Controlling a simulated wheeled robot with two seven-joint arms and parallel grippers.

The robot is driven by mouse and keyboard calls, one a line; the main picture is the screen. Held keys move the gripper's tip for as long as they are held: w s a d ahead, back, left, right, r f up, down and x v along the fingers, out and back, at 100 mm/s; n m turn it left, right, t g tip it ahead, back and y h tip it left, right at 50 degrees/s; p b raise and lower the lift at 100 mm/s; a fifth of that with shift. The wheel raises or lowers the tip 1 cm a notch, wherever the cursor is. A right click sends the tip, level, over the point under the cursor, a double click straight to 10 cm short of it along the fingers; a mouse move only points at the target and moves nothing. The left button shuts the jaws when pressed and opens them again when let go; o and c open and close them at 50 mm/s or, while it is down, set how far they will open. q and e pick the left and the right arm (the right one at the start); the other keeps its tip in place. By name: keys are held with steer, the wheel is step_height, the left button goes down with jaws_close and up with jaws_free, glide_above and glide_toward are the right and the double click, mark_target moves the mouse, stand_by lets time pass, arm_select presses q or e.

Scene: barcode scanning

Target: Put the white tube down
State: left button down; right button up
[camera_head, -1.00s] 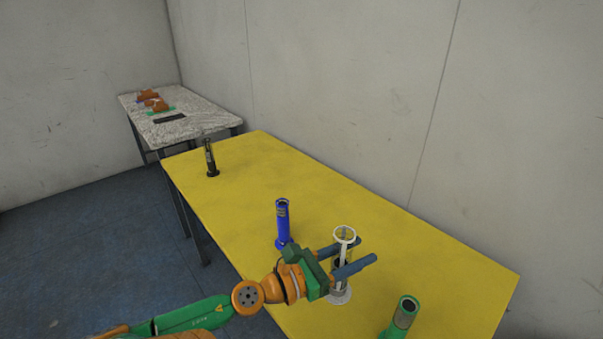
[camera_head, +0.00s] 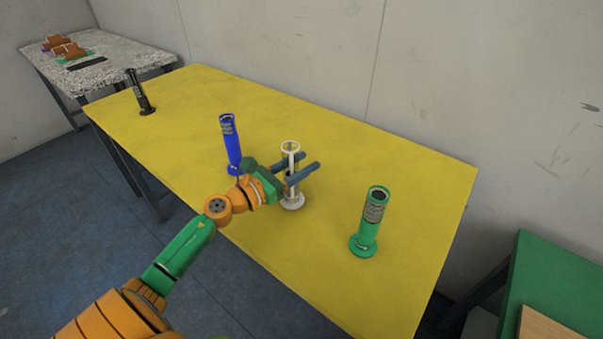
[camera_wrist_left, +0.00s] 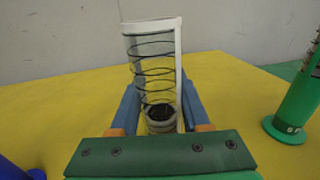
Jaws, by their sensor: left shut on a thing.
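The white tube (camera_head: 293,201), with a round base, a white top ring and a see-through wall, is upright over the yellow table (camera_head: 400,171). In the wrist view it (camera_wrist_left: 178,70) shows a dark coil inside and a white strip along its right side. My left gripper (camera_head: 309,159) reaches in from the left and is shut on the tube, with one blue-grey finger on each side. The base looks at or very near the tabletop; I cannot tell whether it touches. My right gripper is not in view.
A blue tube (camera_head: 231,146) stands to the left, near my left gripper. A green tube (camera_head: 369,223) stands to the right and a black one (camera_head: 139,93) at the far left. The tabletop behind the white tube is clear. A green table (camera_head: 545,285) is at the lower right.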

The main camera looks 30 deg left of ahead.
arm_select(q)
steer(key=shift+f, duration=0.15)
steer(key=shift+f, duration=0.15)
steer(key=shift+c, duration=1.9)
jaws_free()
steer(key=shift+s, duration=0.1)
steer(key=b+v, duration=0.2)
steer(key=v, duration=1)
steer(key=shift+r+b, duration=0.2)
steer(key=shift+b, duration=0.2)
